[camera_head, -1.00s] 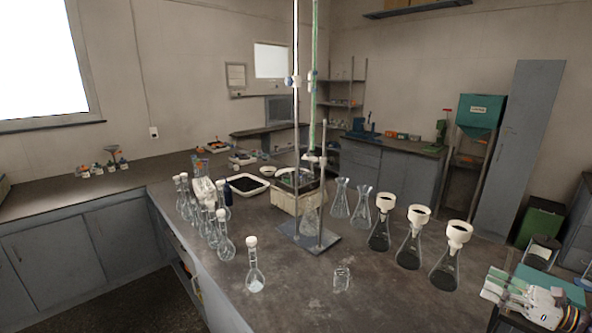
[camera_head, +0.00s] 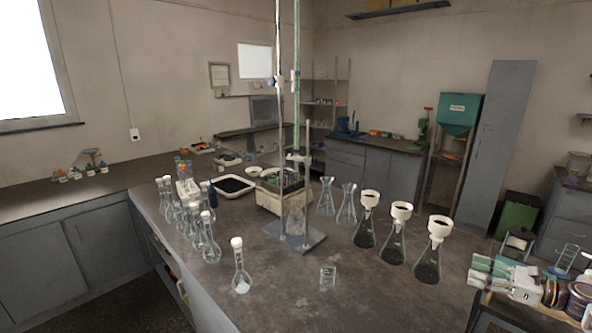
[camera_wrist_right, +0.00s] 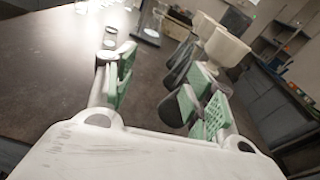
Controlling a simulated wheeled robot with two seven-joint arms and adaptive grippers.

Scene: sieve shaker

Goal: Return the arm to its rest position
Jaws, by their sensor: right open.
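My right gripper (camera_head: 480,271) shows at the lower right of the head view, white with green finger pads. It is to the right of the flasks with white funnels and in front of the side table. In the right wrist view the gripper (camera_wrist_right: 163,80) has its two green-padded fingers spread apart with nothing between them. The dark bench top (camera_wrist_right: 60,80) and blurred funnel flasks (camera_wrist_right: 222,45) lie beyond the fingers. My left gripper is not in view.
Funnel flasks (camera_head: 395,240) stand left of the right gripper. A small beaker (camera_head: 327,277), a white-capped flask (camera_head: 240,268) and a tall stand (camera_head: 280,140) are on the bench. Dark round stacked items (camera_head: 580,300) are at the lower right.

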